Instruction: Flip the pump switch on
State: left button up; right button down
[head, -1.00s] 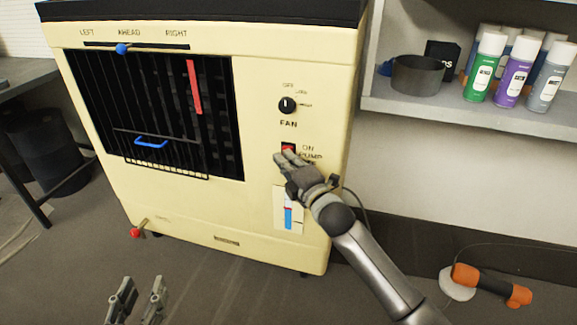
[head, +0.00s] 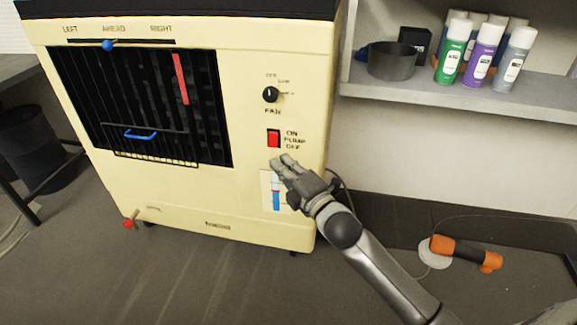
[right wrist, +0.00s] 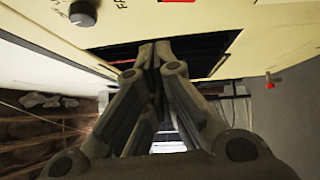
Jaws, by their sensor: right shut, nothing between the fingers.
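The pump switch (head: 273,138) is a red rocker in a dark frame on the front of a cream cooler cabinet (head: 190,205). Labels ON, PUMP and OFF stand to its right. Its tilt is too small to tell. My right gripper (head: 281,160) is shut and empty, just below the switch in the head view and apart from it. In the right wrist view the closed fingers (right wrist: 155,45) point toward the cabinet face, and a red edge of the switch (right wrist: 178,1) shows at the top. My left gripper is out of view.
A black fan knob (head: 270,94) sits above the switch. A shelf (head: 480,95) with spray cans (head: 485,52) is at the right. An orange tool (head: 465,253) lies on the floor. A red valve (head: 129,224) sticks out low left.

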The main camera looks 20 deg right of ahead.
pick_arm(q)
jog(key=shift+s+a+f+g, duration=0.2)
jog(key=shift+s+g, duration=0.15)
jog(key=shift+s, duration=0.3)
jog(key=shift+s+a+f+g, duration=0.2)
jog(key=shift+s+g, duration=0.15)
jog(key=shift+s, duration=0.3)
pick_arm(e)
jog(key=shift+r+v, duration=0.2)
jog(key=shift+v, duration=1.05)
